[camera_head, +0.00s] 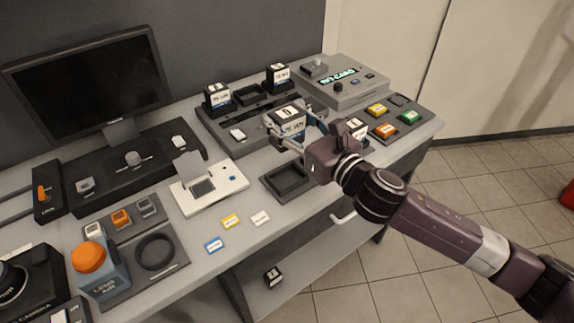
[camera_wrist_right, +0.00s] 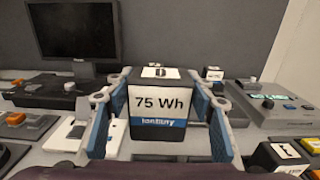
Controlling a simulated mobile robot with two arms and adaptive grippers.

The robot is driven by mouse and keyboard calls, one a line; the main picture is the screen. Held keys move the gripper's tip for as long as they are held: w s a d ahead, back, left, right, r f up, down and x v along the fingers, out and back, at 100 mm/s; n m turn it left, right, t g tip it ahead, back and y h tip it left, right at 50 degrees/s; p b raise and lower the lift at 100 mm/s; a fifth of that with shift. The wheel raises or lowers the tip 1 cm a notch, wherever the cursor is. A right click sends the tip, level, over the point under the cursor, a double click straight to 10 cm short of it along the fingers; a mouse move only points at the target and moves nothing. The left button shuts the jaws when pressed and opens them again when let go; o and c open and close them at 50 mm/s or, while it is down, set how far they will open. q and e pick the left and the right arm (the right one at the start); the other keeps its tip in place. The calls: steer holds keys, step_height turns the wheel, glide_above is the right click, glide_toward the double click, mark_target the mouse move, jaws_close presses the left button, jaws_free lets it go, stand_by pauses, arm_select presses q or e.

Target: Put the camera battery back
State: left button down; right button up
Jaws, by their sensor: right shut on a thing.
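A black camera battery (camera_head: 290,120) with a white "75 Wh" label and a blue stripe is between the fingers of my right gripper (camera_head: 296,128). It also shows upright and front-on in the right wrist view (camera_wrist_right: 160,108), with a blue-padded finger on each side. My right gripper is shut on it, in front of the grey charging dock (camera_head: 215,133). Two similar batteries stand on the dock, one at its left (camera_head: 217,97) and one at its back right (camera_head: 278,76). Another battery (camera_head: 356,128) stands right of my gripper, partly hidden. My left gripper is not in view.
An empty dark square tray (camera_head: 270,187) lies near the table's front edge. A white printer-like device (camera_head: 226,176), small colored cards (camera_head: 230,222) and a monitor (camera_head: 88,80) are to the left. A panel with colored buttons (camera_head: 422,122) is at right. Another battery (camera_head: 272,276) lies below the tabletop.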

step_height(320, 180, down, 13)
steer(key=shift+r+b, duration=0.1)
steer(key=shift+b, duration=0.8)
steer(key=o, duration=1.7)
steer(key=shift+f, duration=0.2)
steer(key=shift+c, duration=0.2)
steer(key=shift+r, duration=0.1)
steer(key=shift+s+d, duration=0.25)
steer(key=shift+s, duration=0.1)
steer(key=shift+b+v, duration=1.15)
steer(key=shift+v, duration=4.45)
